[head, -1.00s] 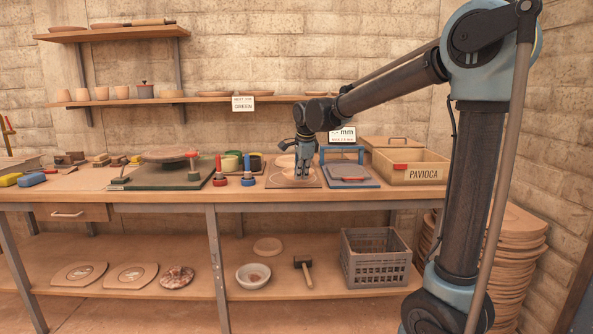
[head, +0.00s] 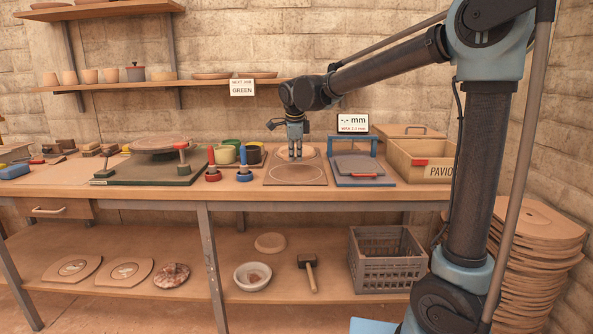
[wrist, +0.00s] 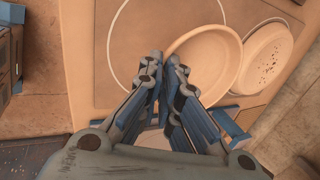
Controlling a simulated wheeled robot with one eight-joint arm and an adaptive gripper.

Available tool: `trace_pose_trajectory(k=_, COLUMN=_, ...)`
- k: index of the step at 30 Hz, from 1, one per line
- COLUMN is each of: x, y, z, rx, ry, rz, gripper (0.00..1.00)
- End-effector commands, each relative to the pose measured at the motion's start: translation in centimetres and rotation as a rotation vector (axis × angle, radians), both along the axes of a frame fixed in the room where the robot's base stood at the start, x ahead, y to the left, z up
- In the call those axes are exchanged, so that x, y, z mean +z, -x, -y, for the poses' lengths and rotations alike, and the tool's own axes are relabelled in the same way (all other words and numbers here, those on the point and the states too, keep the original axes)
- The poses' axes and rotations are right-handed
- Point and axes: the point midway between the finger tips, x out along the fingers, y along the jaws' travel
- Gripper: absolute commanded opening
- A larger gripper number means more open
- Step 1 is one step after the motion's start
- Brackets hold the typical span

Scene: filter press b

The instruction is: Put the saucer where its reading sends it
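The plain pale saucer (wrist: 212,62) shows in the wrist view over the right part of a circle drawn on a board. My gripper (head: 295,156) has its fingers drawn close together, with the saucer's near rim between the tips (wrist: 164,62). A speckled pale disc (wrist: 268,60) lies just right of the saucer in the wrist view. In the head view the board (head: 296,181) shows its circle bare in front of my gripper. A display (head: 353,124) reads "-.- mm"; its small lower line is hard to read. A card (head: 242,88) reads "NEXT JOB GREEN".
Right of the board stands a blue-framed device (head: 357,168) with a grey plate, then the wooden box (head: 422,160) labelled PAVIOCA. Red and blue stampers (head: 243,165) and coloured pots (head: 230,152) stand left. A grey crate (head: 385,262) is on the lower shelf.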

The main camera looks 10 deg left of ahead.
Motion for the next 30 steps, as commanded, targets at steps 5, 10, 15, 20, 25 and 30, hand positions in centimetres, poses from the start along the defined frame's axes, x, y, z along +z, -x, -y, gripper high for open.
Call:
trace_pose_trajectory(k=5, x=-1.7, y=0.0, z=0.0, rx=0.0, ry=0.0, rz=0.0, gripper=0.0)
trace_pose_trajectory(k=10, x=-2.9, y=0.0, z=0.0, rx=0.001, ry=-0.001, rz=0.0, gripper=0.0)
trace_pose_trajectory(k=15, x=-5.2, y=0.1, z=-0.1, rx=0.002, ry=0.0, rz=0.0, gripper=0.0)
trace_pose_trajectory(k=20, x=-6.1, y=0.1, z=-0.1, rx=0.003, ry=0.0, rz=0.0, gripper=0.0)
trace_pose_trajectory(k=25, x=-6.0, y=0.1, z=-0.1, rx=0.003, ry=0.0, rz=0.0, gripper=0.1)
trace_pose_trajectory(k=30, x=-6.0, y=0.1, z=-0.2, rx=0.003, ry=0.0, rz=0.0, gripper=0.13)
